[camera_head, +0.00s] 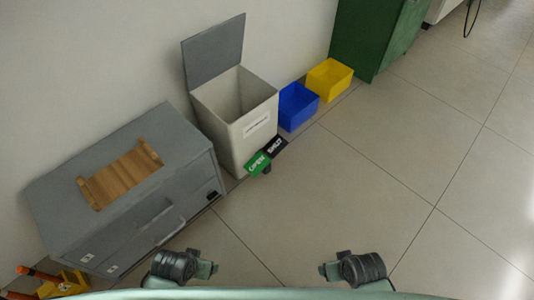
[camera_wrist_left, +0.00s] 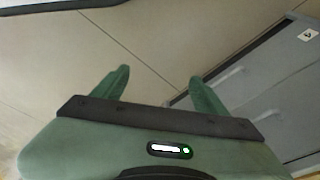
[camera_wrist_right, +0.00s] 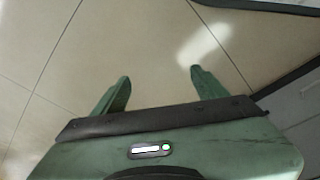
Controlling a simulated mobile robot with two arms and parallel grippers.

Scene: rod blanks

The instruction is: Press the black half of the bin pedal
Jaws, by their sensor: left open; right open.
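A tall white bin (camera_head: 230,115) stands against the wall in the head view, its grey lid (camera_head: 214,50) raised. At its front foot is a two-part pedal: a green half (camera_head: 257,163) marked "OPEN" on the left and a black half (camera_head: 279,147) with white lettering on the right. My left gripper (camera_head: 208,269) and right gripper (camera_head: 329,269) are low in the head view, both well short of the pedal. In the left wrist view the left fingers (camera_wrist_left: 158,86) are apart and empty. In the right wrist view the right fingers (camera_wrist_right: 160,86) are apart and empty.
A grey drawer cabinet (camera_head: 60,195) with a wooden tray (camera_head: 118,177) on top stands left of the bin. A blue box (camera_head: 298,108) and a yellow box (camera_head: 329,80) sit right of it, then a green cabinet (camera_head: 370,35). The floor in front is clear.

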